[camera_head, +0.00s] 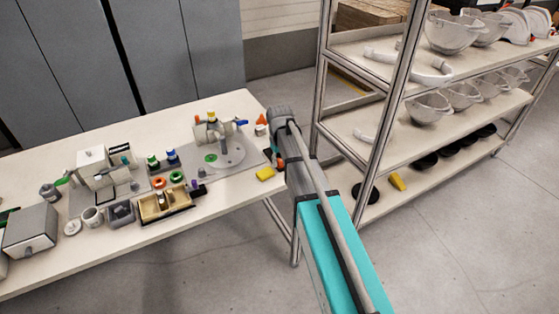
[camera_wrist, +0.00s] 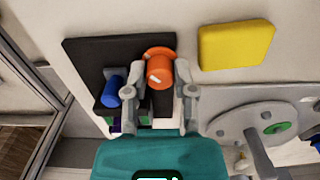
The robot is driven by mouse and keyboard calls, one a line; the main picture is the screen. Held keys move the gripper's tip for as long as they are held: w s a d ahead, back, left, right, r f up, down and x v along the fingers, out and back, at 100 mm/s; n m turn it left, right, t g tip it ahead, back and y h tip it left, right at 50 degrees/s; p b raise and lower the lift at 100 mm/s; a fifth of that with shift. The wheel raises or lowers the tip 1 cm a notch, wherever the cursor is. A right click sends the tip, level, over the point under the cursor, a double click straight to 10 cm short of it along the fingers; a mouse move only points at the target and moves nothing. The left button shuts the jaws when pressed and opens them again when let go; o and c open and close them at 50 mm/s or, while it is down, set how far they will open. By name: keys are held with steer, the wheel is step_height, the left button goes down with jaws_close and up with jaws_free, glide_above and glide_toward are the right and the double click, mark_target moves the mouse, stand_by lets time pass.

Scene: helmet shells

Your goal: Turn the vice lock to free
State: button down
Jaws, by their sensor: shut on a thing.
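An orange knob (camera_wrist: 160,73) with a white mark on its face stands on a dark plate (camera_wrist: 85,50) in the wrist view. I take it for the vice lock, though no label shows. The white mark is tilted off the vertical. My gripper (camera_wrist: 160,93) has one finger on each side of the knob and is shut on it. In the head view my arm reaches the table's right end, and a small orange part (camera_head: 280,163) shows beside my gripper (camera_head: 276,152); the arm hides much of it.
A blue cylinder (camera_wrist: 114,92) stands close left of the knob. A yellow block (camera_wrist: 236,44) lies to the right, and a round grey plate with a green centre (camera_wrist: 277,128) is lower right. A shelf rack (camera_head: 322,95) with helmet shells stands close right of my arm.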

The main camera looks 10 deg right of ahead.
stand_by(0.3)
steer(key=shift+c, duration=2.2)
jaws_free()
steer(key=shift+m, duration=0.4)
